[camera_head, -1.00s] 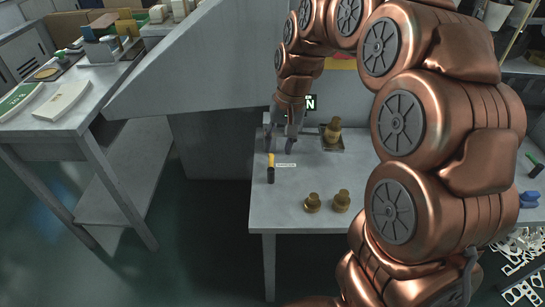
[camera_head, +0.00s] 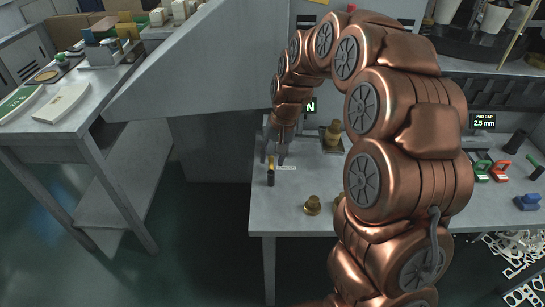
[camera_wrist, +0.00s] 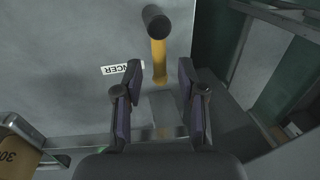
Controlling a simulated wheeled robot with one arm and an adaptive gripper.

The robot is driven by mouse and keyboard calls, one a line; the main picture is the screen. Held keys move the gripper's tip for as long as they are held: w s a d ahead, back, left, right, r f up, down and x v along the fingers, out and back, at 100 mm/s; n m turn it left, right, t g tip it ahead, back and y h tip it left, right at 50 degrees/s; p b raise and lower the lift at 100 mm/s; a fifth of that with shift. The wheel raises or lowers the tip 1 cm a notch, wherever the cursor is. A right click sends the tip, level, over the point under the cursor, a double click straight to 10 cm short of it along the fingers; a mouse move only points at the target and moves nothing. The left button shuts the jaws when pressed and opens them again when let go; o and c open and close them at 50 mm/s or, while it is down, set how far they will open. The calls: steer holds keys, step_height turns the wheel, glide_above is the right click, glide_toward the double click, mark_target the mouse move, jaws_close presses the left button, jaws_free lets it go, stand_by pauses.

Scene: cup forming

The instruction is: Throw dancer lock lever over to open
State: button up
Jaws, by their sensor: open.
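The dancer lock lever is a yellow bar (camera_wrist: 158,62) with a dark round grip (camera_wrist: 156,24) at its end. In the head view the lever's dark grip (camera_head: 270,180) is at the front left part of the grey table, with part of the yellow bar hidden by my fingers. My gripper (camera_head: 273,156) is open and empty, just above and behind the grip. In the wrist view my gripper's two fingertips (camera_wrist: 161,68) lie on either side of the yellow bar, apart from it, with the grip beyond them. A white label (camera_wrist: 121,68) reading part of "DANCER" is beside the bar.
A brass fitting (camera_head: 332,134) stands behind on a dark plate, and another brass piece (camera_head: 312,205) stands near the front edge of the table (camera_head: 270,222). A grey slanted panel (camera_head: 190,85) rises left of the table. Red and green items (camera_head: 490,170) lie at right.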

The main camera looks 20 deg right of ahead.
steer(key=shift+a+f, duration=0.1)
steer(key=shift+f, duration=0.25)
jaws_close()
